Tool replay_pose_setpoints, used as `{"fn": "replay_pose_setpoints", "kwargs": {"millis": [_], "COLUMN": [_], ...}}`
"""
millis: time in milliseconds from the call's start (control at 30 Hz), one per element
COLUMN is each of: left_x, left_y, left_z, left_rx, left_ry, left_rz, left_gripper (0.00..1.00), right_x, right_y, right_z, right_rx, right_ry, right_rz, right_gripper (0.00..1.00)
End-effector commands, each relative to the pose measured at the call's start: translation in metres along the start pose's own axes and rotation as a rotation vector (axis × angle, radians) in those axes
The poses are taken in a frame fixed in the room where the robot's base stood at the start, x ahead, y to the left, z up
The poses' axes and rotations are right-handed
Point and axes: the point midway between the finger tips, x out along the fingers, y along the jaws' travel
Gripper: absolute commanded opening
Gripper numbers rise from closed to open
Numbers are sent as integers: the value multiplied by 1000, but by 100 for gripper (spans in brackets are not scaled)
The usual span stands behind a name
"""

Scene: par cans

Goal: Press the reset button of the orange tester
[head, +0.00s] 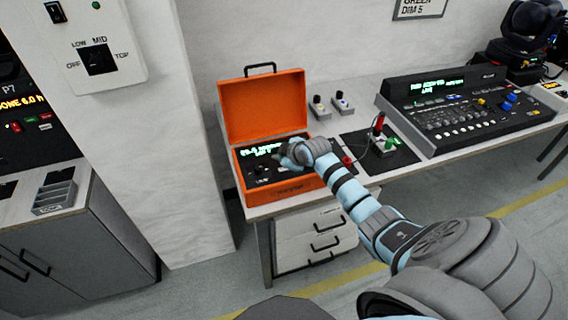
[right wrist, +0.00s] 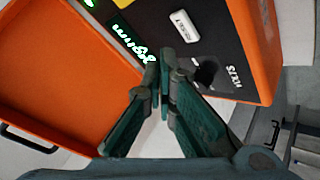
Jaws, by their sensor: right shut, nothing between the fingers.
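The orange tester (head: 263,108) stands open on the left end of the bench, its lid raised and its black panel facing up. A green display (head: 262,149) is lit on the panel. In the right wrist view the white button marked RESET (right wrist: 185,27) sits on the panel (right wrist: 222,45), beside a black knob (right wrist: 206,73). My right gripper (head: 284,158) is over the panel, shut and empty. Its fingertips (right wrist: 161,75) appear near the display's edge, apart from the reset button in the picture. In the head view the gripper and wrist hide part of the panel. My left gripper is out of view.
A lighting console (head: 468,110) stands to the right on the bench. A dark mat (head: 398,155) with red and green connectors lies between it and the tester. A wall pillar (head: 180,170) is close on the left.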

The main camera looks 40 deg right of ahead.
Motion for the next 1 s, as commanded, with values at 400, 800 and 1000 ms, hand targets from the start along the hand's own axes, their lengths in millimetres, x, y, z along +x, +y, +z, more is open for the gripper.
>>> {"fn": "replay_pose_setpoints", "kwargs": {"millis": [400, 800, 1000], "left_x": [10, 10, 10], "left_y": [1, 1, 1], "left_z": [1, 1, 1], "left_rx": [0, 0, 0], "left_ry": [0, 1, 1], "left_rz": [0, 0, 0], "left_gripper": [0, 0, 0], "right_x": [10, 10, 10], "right_y": [-7, -7, -7], "right_z": [7, 7, 7], "right_rx": [0, 0, 0], "right_ry": [2, 2, 1], "right_rz": [1, 1, 1], "right_gripper": [0, 0, 0]}}
